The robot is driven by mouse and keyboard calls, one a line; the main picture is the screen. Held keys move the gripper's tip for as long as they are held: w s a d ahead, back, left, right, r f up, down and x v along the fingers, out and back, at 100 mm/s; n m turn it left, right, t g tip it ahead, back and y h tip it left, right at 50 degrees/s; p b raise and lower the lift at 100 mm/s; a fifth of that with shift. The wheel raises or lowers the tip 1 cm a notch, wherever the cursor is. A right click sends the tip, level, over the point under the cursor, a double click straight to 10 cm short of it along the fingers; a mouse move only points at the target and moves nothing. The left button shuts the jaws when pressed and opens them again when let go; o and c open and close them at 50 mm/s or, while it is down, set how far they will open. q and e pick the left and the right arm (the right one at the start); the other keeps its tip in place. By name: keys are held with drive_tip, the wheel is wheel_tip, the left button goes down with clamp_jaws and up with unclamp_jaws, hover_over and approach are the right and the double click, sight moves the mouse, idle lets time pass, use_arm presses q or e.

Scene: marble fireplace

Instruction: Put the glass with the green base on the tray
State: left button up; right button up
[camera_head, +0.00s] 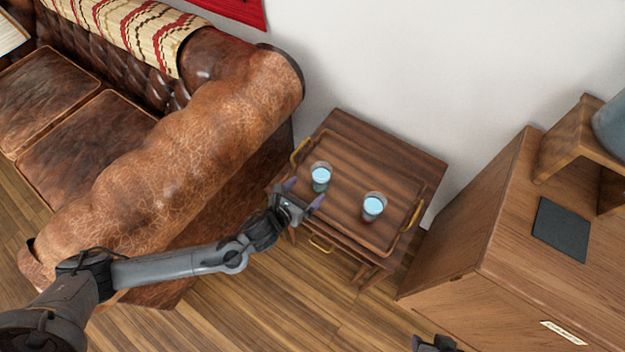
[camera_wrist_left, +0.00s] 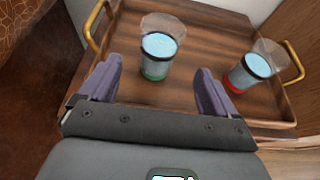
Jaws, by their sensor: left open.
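The glass with the green base (camera_wrist_left: 155,72) holds pale blue liquid and stands upright on the wooden tray (camera_wrist_left: 205,22). It also shows in the head view (camera_head: 321,178), toward the tray's left side. The tray (camera_head: 350,152) has brass handles and rests on a small side table. A second glass, with a red base (camera_wrist_left: 236,86), stands to its right on the tray. My left gripper (camera_head: 303,195) is open at the tray's near-left edge. In the left wrist view the green-based glass lies ahead, between the purple fingers, without visible contact. A dark piece of my right gripper (camera_head: 435,343) shows at the bottom edge.
A brown leather sofa (camera_head: 175,150) stands to the left of the side table (camera_head: 425,165). A wooden cabinet (camera_head: 490,260) with a dark flat square (camera_head: 561,229) on top stands to the right. A white wall is behind the table.

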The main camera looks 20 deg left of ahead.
use_arm(q)
drive_tip(key=s+d+r+n+g, duration=0.2)
drive_tip(key=s+d+n+g, duration=0.25)
drive_tip(key=s+n, duration=0.95)
drive_tip(key=s+a+r+n+g+y, duration=0.1)
drive_tip(key=s+n, duration=0.4)
drive_tip(key=n, duration=0.6)
drive_tip(key=s+a+n+g+y, duration=0.1)
drive_tip(key=s+a+n+g, duration=0.3)
drive_tip(key=n, duration=0.7)
drive_tip(key=shift+s+a+r, duration=0.4)
drive_tip(key=shift+s+a, duration=0.05)
drive_tip(key=shift+a, duration=0.65)
drive_tip(key=shift+r+p, duration=0.15)
drive_tip(key=shift+p, duration=0.2)
wheel_tip(320, 180, up, 50)
drive_tip(key=p, duration=4.9)
drive_tip(key=shift+p, duration=0.4)
